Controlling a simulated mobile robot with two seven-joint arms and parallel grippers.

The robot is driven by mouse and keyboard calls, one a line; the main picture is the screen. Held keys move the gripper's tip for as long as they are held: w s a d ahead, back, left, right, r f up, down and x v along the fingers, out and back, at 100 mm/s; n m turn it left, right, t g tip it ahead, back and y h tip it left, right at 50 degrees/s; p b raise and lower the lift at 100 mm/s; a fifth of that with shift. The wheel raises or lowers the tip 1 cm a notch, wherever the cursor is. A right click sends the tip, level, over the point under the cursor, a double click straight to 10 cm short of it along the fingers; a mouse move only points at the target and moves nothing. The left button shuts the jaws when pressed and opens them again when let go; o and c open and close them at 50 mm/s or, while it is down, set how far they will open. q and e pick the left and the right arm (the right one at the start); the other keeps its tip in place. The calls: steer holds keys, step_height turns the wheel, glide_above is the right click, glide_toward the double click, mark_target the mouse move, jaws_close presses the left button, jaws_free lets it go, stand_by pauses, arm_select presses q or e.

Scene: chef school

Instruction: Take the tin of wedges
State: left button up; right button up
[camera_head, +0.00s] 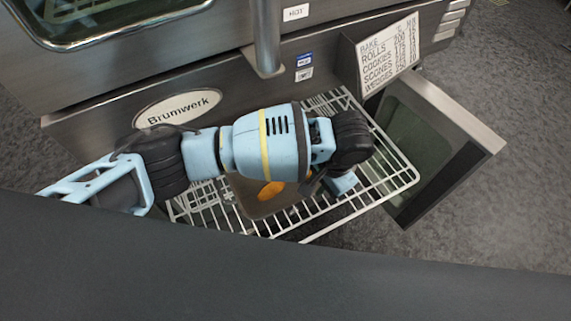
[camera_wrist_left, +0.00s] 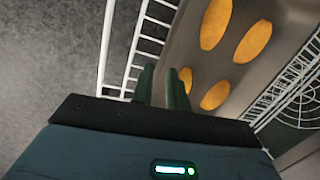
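The tin of wedges (camera_head: 262,207) is a grey-brown tray on the pulled-out oven rack, mostly hidden under my left arm in the head view. In the left wrist view the tin (camera_wrist_left: 188,58) holds several orange oval wedges (camera_wrist_left: 253,41). My left gripper (camera_head: 338,184) is low over the rack, at the tin's edge. In the left wrist view its two dark green fingers (camera_wrist_left: 163,88) stand a small gap apart, with the tin's near rim running between or just beyond them. I cannot tell whether they press on it. My right gripper is not in view.
The white wire rack (camera_head: 398,180) sticks out of the steel oven marked Brumwerk (camera_head: 178,107). A sign (camera_head: 388,52) lists baking settings beside it. A glazed oven door (camera_head: 425,150) hangs open at the right. The grey floor (camera_head: 490,215) beyond is clear.

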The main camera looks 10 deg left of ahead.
arm_select(q)
steer(key=shift+w+a+f+b, duration=0.1)
steer(key=shift+a+f, duration=0.1)
steer(key=shift+f, duration=0.8)
steer(key=shift+w+a+f+b, duration=0.15)
steer(key=shift+a+f, duration=0.1)
steer(key=shift+f, duration=0.8)
steer(key=shift+a+f+b, duration=0.1)
steer(key=shift+a+f, duration=0.1)
steer(key=shift+f, duration=0.8)
jaws_close()
steer(key=shift+w+r, duration=0.1)
steer(key=shift+r, duration=0.05)
